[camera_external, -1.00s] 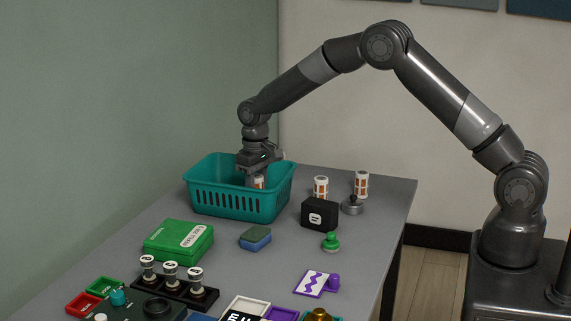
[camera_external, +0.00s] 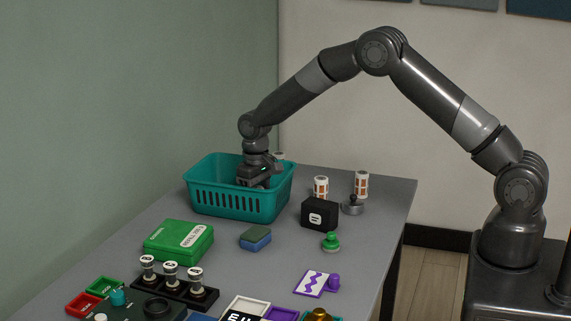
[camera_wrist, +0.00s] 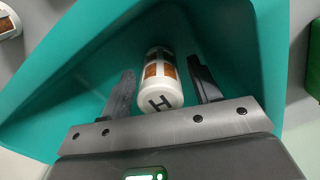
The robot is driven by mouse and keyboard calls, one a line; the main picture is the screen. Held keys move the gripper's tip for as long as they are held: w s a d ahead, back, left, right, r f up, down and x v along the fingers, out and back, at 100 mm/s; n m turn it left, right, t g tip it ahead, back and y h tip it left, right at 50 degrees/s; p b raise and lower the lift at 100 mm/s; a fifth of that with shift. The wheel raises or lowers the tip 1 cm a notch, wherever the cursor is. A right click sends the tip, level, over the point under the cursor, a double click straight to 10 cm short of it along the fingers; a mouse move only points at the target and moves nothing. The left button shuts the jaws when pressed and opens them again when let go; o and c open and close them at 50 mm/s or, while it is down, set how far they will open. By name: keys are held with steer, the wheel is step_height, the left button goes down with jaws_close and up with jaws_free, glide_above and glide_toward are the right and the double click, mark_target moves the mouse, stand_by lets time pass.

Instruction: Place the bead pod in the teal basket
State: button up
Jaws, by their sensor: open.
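The bead pod (camera_wrist: 160,78) is a white cylinder with orange-brown windows and an H on its end cap. In the wrist view it is inside the teal basket (camera_wrist: 225,40), between my fingers, with gaps on both sides. My gripper (camera_wrist: 163,82) is open around it. In the external view my gripper (camera_external: 260,184) reaches down into the teal basket (camera_external: 235,204), and the pod in it is hidden. I cannot tell if the pod stands or leans.
Similar pods stand on the table (camera_external: 330,262): one (camera_external: 321,187) behind a black box (camera_external: 319,215), another (camera_external: 361,184) by a grey knob. Another white cap (camera_external: 279,156) shows behind the basket. A green case (camera_external: 179,240) and a sponge (camera_external: 255,238) lie in front.

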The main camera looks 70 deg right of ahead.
step_height(320, 180, up, 12)
steer(key=shift+r, duration=0.2)
steer(key=s+a+r+n+t, duration=0.1)
steer(key=s+a+r, duration=0.2)
steer(key=s+r, duration=0.6)
steer(key=s+a+r+t, duration=0.2)
steer(key=s+a+r, duration=0.2)
steer(key=s+r, duration=0.55)
steer(key=s+a+n+t, duration=0.1)
steer(key=s+a, duration=0.1)
steer(key=s, duration=1)
steer(key=s+a+n+t, duration=0.1)
steer(key=s+a, duration=0.1)
steer(key=s, duration=1)
steer(key=shift+s+t, duration=0.25)
steer(key=shift+t, duration=0.05)
steer(key=shift+o, duration=0.2)
